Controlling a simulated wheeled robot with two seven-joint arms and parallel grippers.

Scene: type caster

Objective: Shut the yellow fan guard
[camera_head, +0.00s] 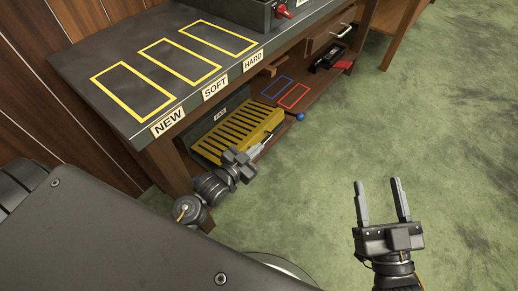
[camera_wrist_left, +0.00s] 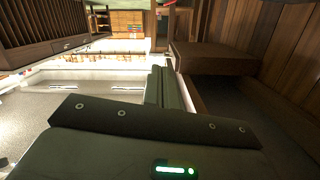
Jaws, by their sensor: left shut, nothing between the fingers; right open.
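The yellow fan guard (camera_head: 232,128), a slatted panel, is at the lower level of the bench, beside a dark housing with a FAN label (camera_head: 221,114). It appears to slope outward from the housing; I cannot tell its exact angle. My left gripper (camera_head: 262,144) is shut and empty, its fingertips close to the guard's front right edge; contact is unclear. Its shut fingers also show in the left wrist view (camera_wrist_left: 160,88), where I cannot make out the guard. My right gripper (camera_head: 383,200) is open and empty above the green floor, right of the bench.
A lever with a blue knob (camera_head: 299,117) stands by the guard's right end. The bench top (camera_head: 125,52) overhangs the guard and has yellow outlines and NEW, SOFT and HARD labels. Blue and red outlines mark the lower shelf (camera_head: 312,88). The green floor (camera_head: 440,120) is clear.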

